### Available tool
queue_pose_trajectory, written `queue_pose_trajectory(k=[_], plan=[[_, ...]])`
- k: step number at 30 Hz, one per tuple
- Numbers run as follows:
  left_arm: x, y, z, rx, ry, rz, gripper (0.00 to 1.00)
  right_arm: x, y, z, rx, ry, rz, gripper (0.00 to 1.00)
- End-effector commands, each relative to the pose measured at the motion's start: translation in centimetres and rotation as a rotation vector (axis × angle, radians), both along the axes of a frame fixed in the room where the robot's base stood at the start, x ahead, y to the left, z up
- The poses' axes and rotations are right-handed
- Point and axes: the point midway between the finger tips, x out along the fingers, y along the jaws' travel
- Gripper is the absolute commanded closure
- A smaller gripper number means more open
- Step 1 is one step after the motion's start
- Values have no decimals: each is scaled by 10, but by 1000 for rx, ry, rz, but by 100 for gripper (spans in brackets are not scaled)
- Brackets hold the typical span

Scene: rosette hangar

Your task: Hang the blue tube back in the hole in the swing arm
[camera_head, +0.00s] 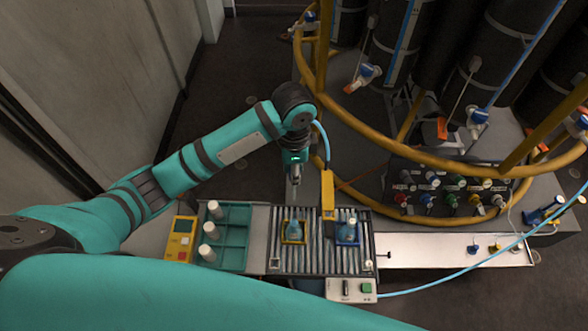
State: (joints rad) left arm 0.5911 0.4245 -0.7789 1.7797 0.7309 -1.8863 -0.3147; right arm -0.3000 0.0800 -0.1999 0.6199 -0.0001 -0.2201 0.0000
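A light blue tube (325,142) shows just right of my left wrist. It curves down to the upper end of a yellow arm (328,190), which looks like the swing arm. Its other end is hidden behind my wrist. I cannot make out the hole or whether the tube sits in it. My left gripper (294,178) points down, left of the yellow arm and above the back edge of the slatted conveyor (318,262). Its fingers are small and dark, and I see nothing clearly held. My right gripper is out of view.
Flasks in yellow holders (294,240) and blue holders (347,242) stand on the conveyor. A teal rack (232,243) with white bottles is left. A control box (351,290) has another blue hose (450,277) running right. A yellow ring rail (372,132) surrounds black cylinders behind.

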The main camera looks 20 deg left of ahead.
Motion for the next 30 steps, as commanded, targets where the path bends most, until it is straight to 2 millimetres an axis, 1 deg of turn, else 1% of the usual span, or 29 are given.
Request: queue_pose_trajectory(k=[1, 11, 24, 30], plan=[[0, 0, 5, -1, -1, 0, 95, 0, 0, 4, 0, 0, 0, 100], [0, 0, 21, -1, -1, 0, 95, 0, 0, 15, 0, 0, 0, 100], [1, 0, 42, -1, -2, 0, 95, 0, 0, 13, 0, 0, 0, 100], [0, 0, 44, -1, 0, 0, 95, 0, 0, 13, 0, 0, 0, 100]])
